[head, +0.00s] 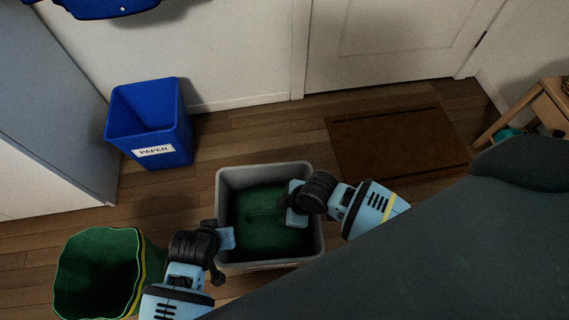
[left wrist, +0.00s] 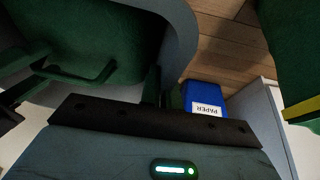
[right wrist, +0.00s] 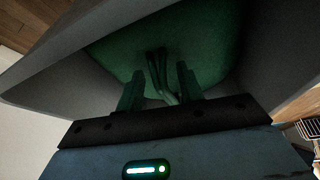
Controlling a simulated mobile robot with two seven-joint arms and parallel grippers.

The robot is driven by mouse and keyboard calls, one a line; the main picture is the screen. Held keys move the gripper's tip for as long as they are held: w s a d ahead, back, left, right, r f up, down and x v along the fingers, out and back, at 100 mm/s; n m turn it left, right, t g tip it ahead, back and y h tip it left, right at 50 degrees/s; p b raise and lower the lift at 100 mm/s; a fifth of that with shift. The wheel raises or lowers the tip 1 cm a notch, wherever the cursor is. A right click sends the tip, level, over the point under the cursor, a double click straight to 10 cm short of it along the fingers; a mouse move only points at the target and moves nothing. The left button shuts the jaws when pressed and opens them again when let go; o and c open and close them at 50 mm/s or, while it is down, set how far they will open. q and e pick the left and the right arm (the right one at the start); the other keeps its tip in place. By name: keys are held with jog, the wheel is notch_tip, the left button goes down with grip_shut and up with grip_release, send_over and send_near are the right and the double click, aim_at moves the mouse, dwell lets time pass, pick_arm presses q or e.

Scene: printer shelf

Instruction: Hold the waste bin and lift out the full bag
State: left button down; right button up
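The grey waste bin (head: 222,205) stands upright on the floor in the middle of the head view. A green bag (head: 262,215) lies inside it, with a looped handle (right wrist: 157,68) standing up in the right wrist view. My left gripper (head: 228,238) is at the bin's left rim; in the left wrist view its fingers (left wrist: 163,90) are close together on either side of the grey wall. My right gripper (head: 292,203) is over the bin's right part, pointing in. Its fingers (right wrist: 160,88) are open, with the bag's handle between them, apart from both.
A blue paper bin (head: 150,122) stands at the back left. A brown doormat (head: 398,143) lies before the door (head: 400,40). A wooden stool (head: 530,105) is at the right.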

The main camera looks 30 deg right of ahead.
jog(key=shift+c, duration=0.3)
grip_shut()
dwell(1.5)
pick_arm(q)
jog(key=c, duration=1.6)
grip_release()
pick_arm(e)
jog(key=shift+w+a+r, duration=0.1)
pick_arm(q)
jog(key=shift+o, duration=0.2)
jog(key=shift+r, duration=3.3)
